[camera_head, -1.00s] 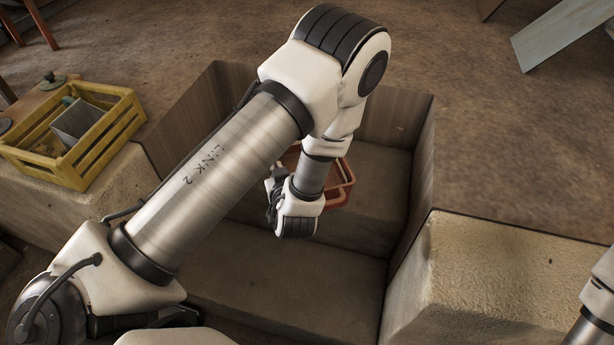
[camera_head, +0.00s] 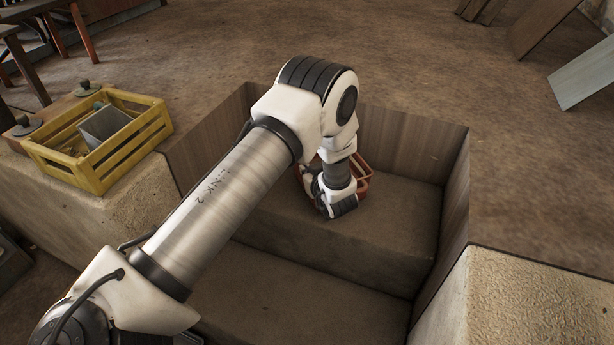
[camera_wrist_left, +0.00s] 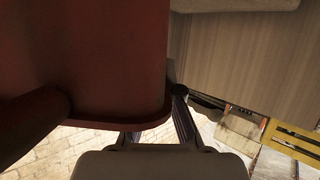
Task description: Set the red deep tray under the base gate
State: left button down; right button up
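The red deep tray (camera_head: 363,178) is in the recessed pit, near its back wall, partly hidden behind my left wrist. It fills the upper left of the left wrist view (camera_wrist_left: 110,60), very close to the camera. My left gripper (camera_head: 317,186) is at the tray's near left side, its fingertips mostly hidden in the head view. In the left wrist view its fingers (camera_wrist_left: 156,124) lie on either side of the tray's edge, shut on it. I cannot tell whether the tray touches the step below. My right gripper is out of view. I cannot make out a base gate.
The pit has wooden walls (camera_head: 415,148) and a stepped floor with a raised back ledge (camera_head: 330,236). A yellow crate (camera_head: 125,165) holding a grey box stands on the left ledge. A pale block (camera_head: 530,305) bounds the right. Open floor lies behind the pit.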

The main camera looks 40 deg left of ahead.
pick_arm(q)
jog(key=shift+f, duration=0.65)
jog(key=shift+r, duration=0.1)
jog(key=c, duration=1.3)
grip_release()
